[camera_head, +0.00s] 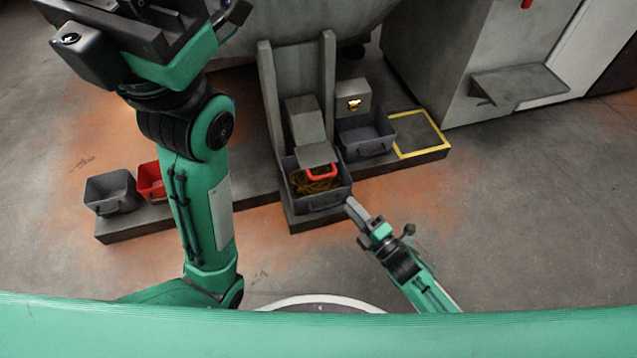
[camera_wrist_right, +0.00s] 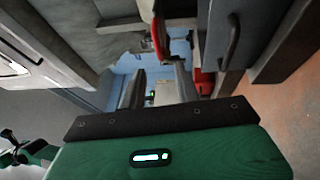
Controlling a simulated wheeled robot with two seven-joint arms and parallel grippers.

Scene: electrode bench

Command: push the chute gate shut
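The chute (camera_head: 305,120) stands between two upright grey posts at the centre of the head view. Its gate has a red handle (camera_head: 321,172) at the lower front, just over a dark bin (camera_head: 318,202) holding brownish stringy material. My right gripper (camera_head: 349,203) is at the bin's right front corner, apart from the handle in that view. In the right wrist view, its two fingers (camera_wrist_right: 158,88) stand apart with nothing between them, and the red handle (camera_wrist_right: 159,36) shows beyond the tips. My left arm reaches up at the left; its fingers cannot be made out.
A second dark bin (camera_head: 367,138) stands right of the chute, beside a yellow-edged square (camera_head: 420,134). A grey bin (camera_head: 112,193) and a red bin (camera_head: 151,182) sit at the left. A grey cabinet ledge (camera_head: 518,87) juts out at upper right. The floor at right is clear.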

